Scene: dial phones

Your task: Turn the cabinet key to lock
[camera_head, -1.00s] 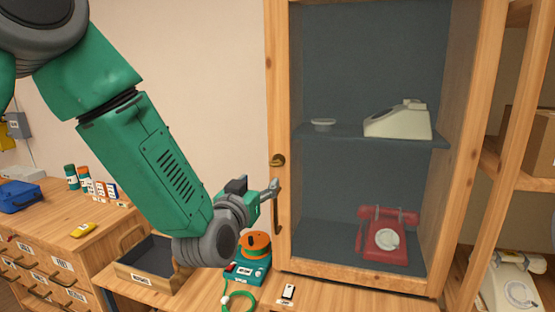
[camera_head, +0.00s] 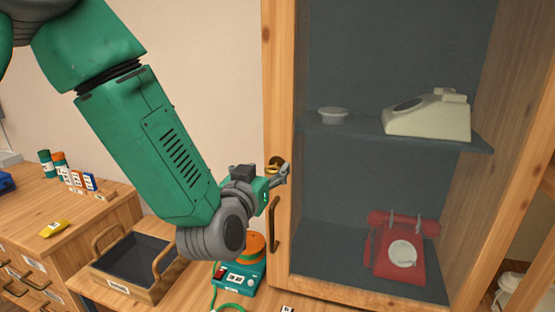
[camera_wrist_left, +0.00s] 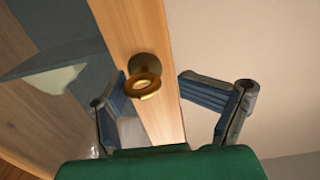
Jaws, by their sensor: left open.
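The cabinet (camera_head: 281,100) has a wooden frame and a glass front, with a white phone (camera_head: 430,116) on its shelf and a red phone (camera_head: 400,252) at the bottom. The brass key (camera_head: 273,168) sits in the door's left stile, above a curved handle (camera_head: 274,225), and is partly hidden by my left gripper (camera_head: 283,172). In the left wrist view the key's ring-shaped bow (camera_wrist_left: 143,87) shows between the open fingers of my left gripper (camera_wrist_left: 150,92), with gaps on both sides. My right gripper is in neither view.
A black tray with wooden handles (camera_head: 140,262) and a teal device with an orange top (camera_head: 243,265) stand on the counter below my arm. Small bottles, boxes and a yellow item (camera_head: 54,228) lie on the drawer unit at left.

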